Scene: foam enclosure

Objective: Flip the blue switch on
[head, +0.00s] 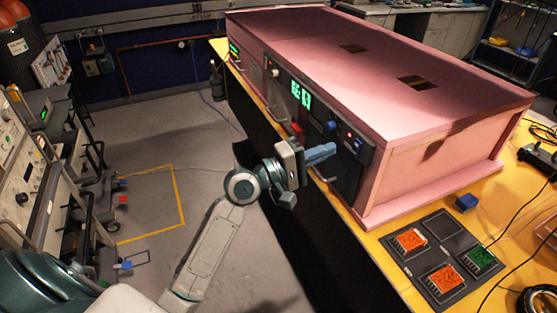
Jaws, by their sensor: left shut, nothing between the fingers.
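A pink foam enclosure (400,85) stands on the yellow bench, with a dark control panel on its front side. A small blue part (331,126), which looks like the blue switch, is on that panel; its on or off position is too small to tell. My left gripper (334,149) is shut and empty, its bluish fingers pointing right at the panel, just below the blue part in the picture. I cannot tell whether the fingertips touch the panel. My right gripper is not in view.
A green-lit display (301,95) and a red part (297,127) are also on the panel. A blue block (466,202) and a dark tray (450,236) with orange and green squares are on the yellow bench (385,229). Lab equipment stands at the left; the floor between is clear.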

